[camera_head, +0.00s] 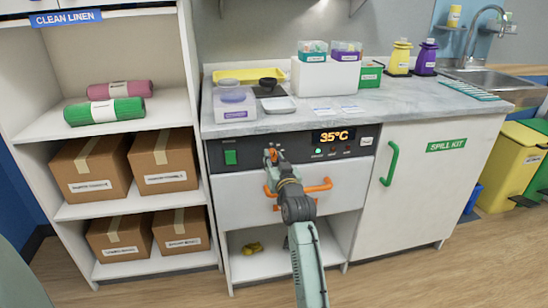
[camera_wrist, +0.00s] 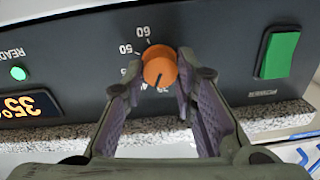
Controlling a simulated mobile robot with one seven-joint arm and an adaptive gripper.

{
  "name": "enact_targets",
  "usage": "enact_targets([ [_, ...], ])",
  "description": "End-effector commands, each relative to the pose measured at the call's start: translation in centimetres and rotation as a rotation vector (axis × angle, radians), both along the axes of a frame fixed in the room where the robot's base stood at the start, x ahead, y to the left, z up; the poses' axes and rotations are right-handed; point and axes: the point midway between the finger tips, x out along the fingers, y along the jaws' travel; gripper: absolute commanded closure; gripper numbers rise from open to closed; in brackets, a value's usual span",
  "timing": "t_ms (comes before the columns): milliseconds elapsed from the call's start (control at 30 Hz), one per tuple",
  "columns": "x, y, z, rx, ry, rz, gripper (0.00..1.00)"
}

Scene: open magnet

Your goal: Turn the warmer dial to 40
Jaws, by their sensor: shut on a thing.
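The warmer dial (camera_wrist: 160,66) is an orange round knob on the dark control panel, with a dark pointer line toward the bottom of the wrist picture. Marks 60 and 50 show beside it; lower marks are partly hidden by my fingers. My gripper (camera_wrist: 158,84) has its two fingers on either side of the dial, shut on it. In the head view my gripper (camera_head: 272,158) reaches the panel and mostly hides the dial. The display (camera_head: 333,136) reads 35°C; it also shows partly in the wrist view (camera_wrist: 28,105).
A green power switch (camera_head: 230,157) is left of the dial. A drawer with an orange handle (camera_head: 318,187) lies just below, behind my arm. The grey countertop (camera_head: 300,118) above holds boxes and trays. Shelves with cartons (camera_head: 92,165) stand left; a white cabinet door (camera_head: 435,185) is right.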

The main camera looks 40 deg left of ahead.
Motion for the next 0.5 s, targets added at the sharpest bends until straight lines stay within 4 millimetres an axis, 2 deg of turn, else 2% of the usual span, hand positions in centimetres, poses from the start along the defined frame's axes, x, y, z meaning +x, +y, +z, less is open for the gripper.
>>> enact_targets([
  [500,0.0,0.01,-0.05,0.164,0.195,0.0,1.0],
])
